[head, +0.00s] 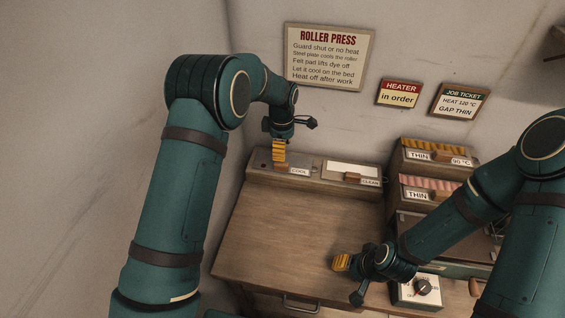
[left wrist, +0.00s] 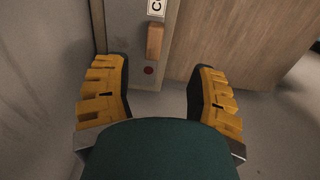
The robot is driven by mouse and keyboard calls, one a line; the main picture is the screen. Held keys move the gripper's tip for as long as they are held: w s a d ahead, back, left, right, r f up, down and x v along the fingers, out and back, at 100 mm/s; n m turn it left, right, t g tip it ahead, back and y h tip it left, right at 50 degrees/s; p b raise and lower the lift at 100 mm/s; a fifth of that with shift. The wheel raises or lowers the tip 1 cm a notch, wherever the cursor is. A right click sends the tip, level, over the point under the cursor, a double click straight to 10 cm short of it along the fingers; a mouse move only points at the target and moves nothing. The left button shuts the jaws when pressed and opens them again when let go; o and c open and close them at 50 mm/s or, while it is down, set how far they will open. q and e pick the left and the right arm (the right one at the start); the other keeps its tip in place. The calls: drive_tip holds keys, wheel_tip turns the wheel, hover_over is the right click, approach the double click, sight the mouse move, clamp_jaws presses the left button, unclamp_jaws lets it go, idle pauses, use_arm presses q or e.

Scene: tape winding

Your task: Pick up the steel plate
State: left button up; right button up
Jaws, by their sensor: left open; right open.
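The steel plate (head: 302,164) appears as a grey piece by the COOL label on the ledge at the back of the bench, partly hidden by my left gripper. A small wooden handle (head: 281,169) shows there. My left gripper (head: 279,158) points down over that end of the ledge. In the left wrist view, its yellow fingers (left wrist: 160,75) are spread wide with nothing between them, and a wooden handle (left wrist: 155,41) lies ahead, beyond the fingertips. My right gripper (head: 341,263) is open and empty over the bench's front right part.
A white pad (head: 352,170) lies by the CLEAN label. Drawers marked THIN (head: 432,157) stand at the back right. A box with a dark knob (head: 420,290) is right of my right gripper. The wooden bench top (head: 290,220) is clear in the middle.

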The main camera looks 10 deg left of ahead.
sight(281, 165)
use_arm(q)
drive_tip(key=f, duration=0.6)
drive_tip(key=w+f, duration=0.1)
drive_tip(key=f, duration=0.2)
drive_tip(key=shift+a+f, duration=0.15)
drive_tip(key=shift+a, duration=0.05)
drive_tip(key=shift+s, duration=0.1)
clamp_jaws()
